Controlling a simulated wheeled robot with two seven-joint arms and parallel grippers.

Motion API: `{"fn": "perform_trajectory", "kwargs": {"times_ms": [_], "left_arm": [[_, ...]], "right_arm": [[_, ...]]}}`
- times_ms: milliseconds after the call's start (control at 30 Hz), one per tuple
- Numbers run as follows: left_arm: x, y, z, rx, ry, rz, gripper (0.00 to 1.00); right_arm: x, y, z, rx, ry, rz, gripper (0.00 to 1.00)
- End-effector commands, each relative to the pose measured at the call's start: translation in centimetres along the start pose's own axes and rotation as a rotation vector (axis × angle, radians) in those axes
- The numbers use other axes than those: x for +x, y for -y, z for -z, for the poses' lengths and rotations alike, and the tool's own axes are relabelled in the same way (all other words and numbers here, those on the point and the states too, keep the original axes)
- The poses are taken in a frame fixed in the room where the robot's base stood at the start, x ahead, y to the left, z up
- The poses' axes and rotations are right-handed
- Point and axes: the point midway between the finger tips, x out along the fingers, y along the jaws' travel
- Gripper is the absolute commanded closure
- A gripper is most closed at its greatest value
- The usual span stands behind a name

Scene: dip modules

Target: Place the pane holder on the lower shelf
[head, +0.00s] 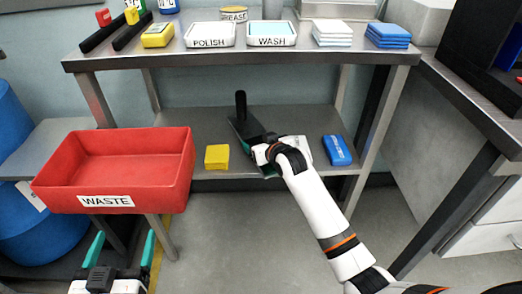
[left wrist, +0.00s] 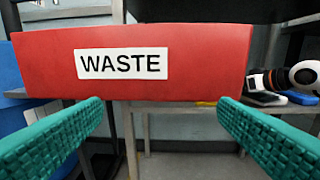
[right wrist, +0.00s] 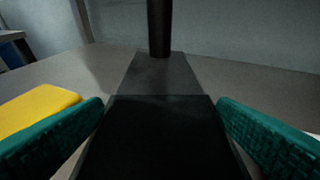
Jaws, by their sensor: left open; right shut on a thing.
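The pane holder (right wrist: 160,75) is a dark flat plate with an upright black post. In the right wrist view it lies between the green fingers of my right gripper (right wrist: 160,125), which is shut on it. In the head view the holder (head: 246,126) is at the lower shelf (head: 300,120), with its post upright; my right arm covers part of it. I cannot tell whether its base touches the shelf. My left gripper (head: 122,250) is open and empty, in front of the red waste bin; its green fingers also show in the left wrist view (left wrist: 160,125).
A yellow block (head: 217,157) lies just left of the holder, and a blue packet (head: 337,150) lies to the right on the lower shelf. The red waste bin (head: 105,203) stands at left. The upper shelf (head: 290,56) carries trays and stacked cloths above.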

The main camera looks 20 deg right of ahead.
Motion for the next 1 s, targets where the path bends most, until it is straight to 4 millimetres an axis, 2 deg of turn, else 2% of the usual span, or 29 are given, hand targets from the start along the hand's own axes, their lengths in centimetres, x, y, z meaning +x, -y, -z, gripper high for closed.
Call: {"fn": "perform_trajectory", "kwargs": {"times_ms": [100, 233, 633, 667, 733, 767, 1000], "left_arm": [[0.2, 0.3, -1.7, -0.002, 0.130, 0.007, 0.17], [0.1, 0.5, -3.2, -0.005, 0.219, 0.012, 0.17], [0.0, 0.5, -3.6, -0.005, 0.235, 0.013, 0.17], [0.0, 0.5, -3.5, -0.005, 0.234, 0.013, 0.17], [0.0, 0.5, -3.5, -0.005, 0.234, 0.012, 0.17], [0.0, 0.5, -3.5, -0.005, 0.234, 0.012, 0.17], [0.0, 0.5, -3.5, -0.004, 0.234, 0.012, 0.17]], "right_arm": [[0.6, 0.0, 1.5, 0.000, 0.000, 0.000, 0.47], [0.9, 0.0, 2.2, 0.000, 0.001, 0.000, 0.47], [1.0, 0.0, 2.4, 0.000, 0.001, 0.000, 0.47], [1.0, 0.0, 2.5, 0.000, -0.001, 0.000, 0.16], [1.0, 0.0, 2.5, 0.000, -0.001, 0.000, 0.04], [1.0, 0.0, 2.5, 0.000, -0.001, 0.000, 0.00], [1.0, 0.0, 2.4, 0.000, 0.000, 0.000, 0.00]]}}
